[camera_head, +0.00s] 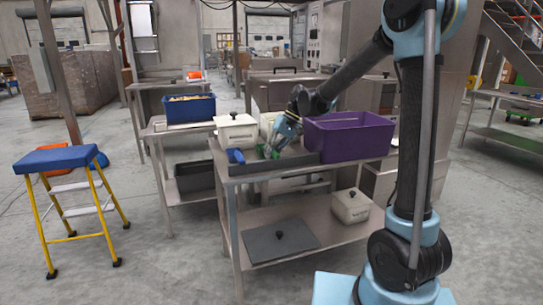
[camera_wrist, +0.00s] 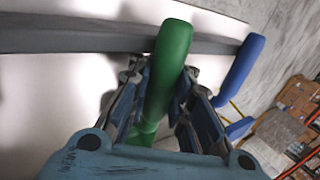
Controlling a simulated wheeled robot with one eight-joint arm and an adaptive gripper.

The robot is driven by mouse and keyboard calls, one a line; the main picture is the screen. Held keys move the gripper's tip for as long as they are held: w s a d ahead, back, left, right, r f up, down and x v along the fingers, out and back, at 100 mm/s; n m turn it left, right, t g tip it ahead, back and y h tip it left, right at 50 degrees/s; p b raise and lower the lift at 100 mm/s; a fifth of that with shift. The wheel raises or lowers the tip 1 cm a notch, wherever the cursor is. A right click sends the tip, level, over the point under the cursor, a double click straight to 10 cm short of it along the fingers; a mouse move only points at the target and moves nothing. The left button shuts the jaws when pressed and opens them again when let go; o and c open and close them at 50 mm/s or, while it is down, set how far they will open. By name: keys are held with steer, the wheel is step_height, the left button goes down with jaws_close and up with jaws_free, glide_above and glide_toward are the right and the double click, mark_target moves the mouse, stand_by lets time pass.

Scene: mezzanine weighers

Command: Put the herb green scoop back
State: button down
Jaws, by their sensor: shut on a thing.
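The herb green scoop (camera_wrist: 170,65) shows its thick green handle in the wrist view, between the two fingers of my gripper (camera_wrist: 160,82), which is shut on it. In the head view the green scoop (camera_head: 268,152) is a small green patch below my gripper (camera_head: 277,142), over the front part of the steel table (camera_head: 292,161). The rest of the scoop is mostly hidden by the fingers. A blue scoop (camera_head: 235,156) lies to its left near the table's front left corner; its blue handle (camera_wrist: 240,66) stands right of the green one in the wrist view.
A purple bin (camera_head: 348,136) stands right of my gripper, and a white lidded box (camera_head: 237,131) stands behind left. A blue bin (camera_head: 190,109) is on another table. A yellow-legged step stool (camera_head: 62,158) stands at left.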

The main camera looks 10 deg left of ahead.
steer(key=shift+f, duration=0.1)
steer(key=c, duration=1.4)
jaws_free()
steer(key=shift+c, duration=0.2)
steer(key=v, duration=1.2)
steer(key=shift+d, duration=0.15)
